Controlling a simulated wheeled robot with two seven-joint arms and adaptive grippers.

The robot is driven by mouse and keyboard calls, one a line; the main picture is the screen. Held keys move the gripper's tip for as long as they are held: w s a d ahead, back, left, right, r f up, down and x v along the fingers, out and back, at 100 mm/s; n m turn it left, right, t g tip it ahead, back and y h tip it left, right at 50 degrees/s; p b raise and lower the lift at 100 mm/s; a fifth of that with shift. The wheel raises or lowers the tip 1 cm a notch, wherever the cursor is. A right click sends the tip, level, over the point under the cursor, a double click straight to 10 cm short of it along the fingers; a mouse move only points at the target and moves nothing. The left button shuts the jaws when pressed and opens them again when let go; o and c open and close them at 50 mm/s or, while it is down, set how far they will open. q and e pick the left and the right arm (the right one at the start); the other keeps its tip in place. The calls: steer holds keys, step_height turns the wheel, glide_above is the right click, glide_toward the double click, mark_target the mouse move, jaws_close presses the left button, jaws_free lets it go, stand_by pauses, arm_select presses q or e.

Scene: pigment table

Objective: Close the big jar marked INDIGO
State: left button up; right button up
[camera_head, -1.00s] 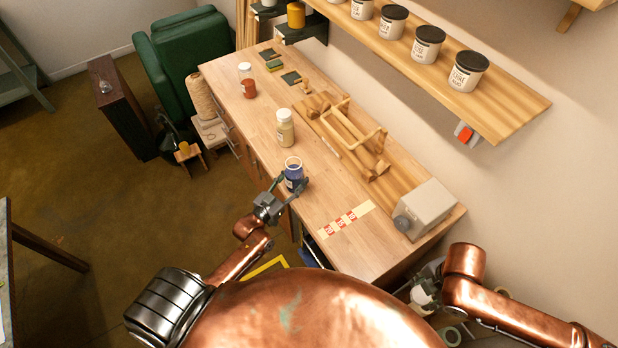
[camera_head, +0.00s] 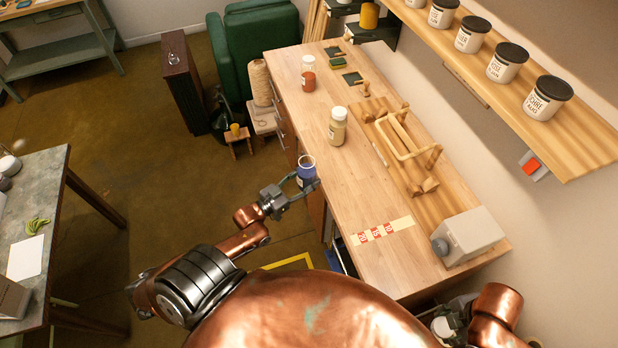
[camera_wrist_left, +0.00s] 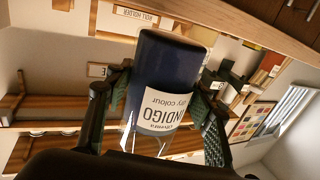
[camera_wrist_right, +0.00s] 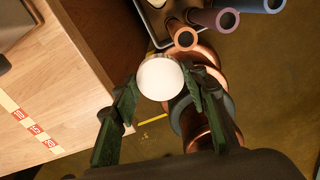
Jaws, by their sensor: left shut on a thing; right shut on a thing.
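The INDIGO jar (camera_head: 306,172) is clear with dark blue powder inside. It has no lid on and its open mouth faces up at the table's left edge in the head view. My left gripper (camera_head: 296,190) is shut around its side. In the left wrist view, the jar (camera_wrist_left: 165,85) shows its white INDIGO label between the fingers. My right gripper (camera_head: 445,322) is low beside the table's near right end, partly hidden by my body. In the right wrist view, it is shut on a round white lid (camera_wrist_right: 160,78), away from the jar.
A tan jar (camera_head: 337,127) and a red-brown jar (camera_head: 308,75) stand farther back on the wooden table (camera_head: 330,205). A red-and-cream strip (camera_head: 382,231), a wooden frame (camera_head: 408,140) and a grey box (camera_head: 468,237) lie on it. A shelf of jars (camera_head: 546,97) hangs at right.

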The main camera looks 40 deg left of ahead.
arm_select(q)
steer(key=shift+r, duration=0.1)
steer(key=o, duration=1)
jaws_close()
